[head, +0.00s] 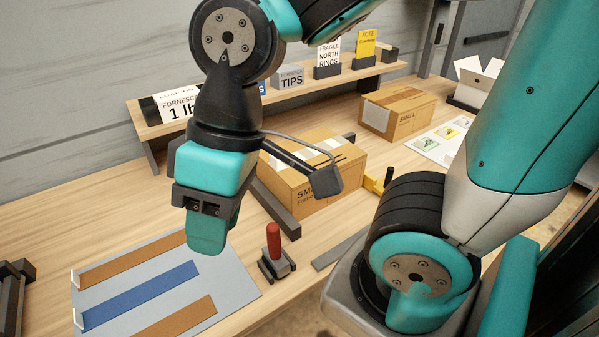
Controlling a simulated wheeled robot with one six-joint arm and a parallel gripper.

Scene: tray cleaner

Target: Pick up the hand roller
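A red upright handle (274,243) stands in a small dark and grey base (277,265) near the table's front edge, just right of the grey mat. It looks like the hand roller, but its roller part cannot be made out. My gripper (207,240) hangs pointing down, to the left of the red handle and above the right part of the mat. It is apart from the handle in the picture. Its fingertips are seen from an angle that does not show a gap, and nothing is visibly held.
The grey mat (241,289) bears brown and blue strips. Behind are a taped cardboard box (300,190) beside dark bars, a smaller box (398,112), and a shelf (315,82) with signs. A flat grey bar (340,249) lies right of the handle. The left table is mostly clear.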

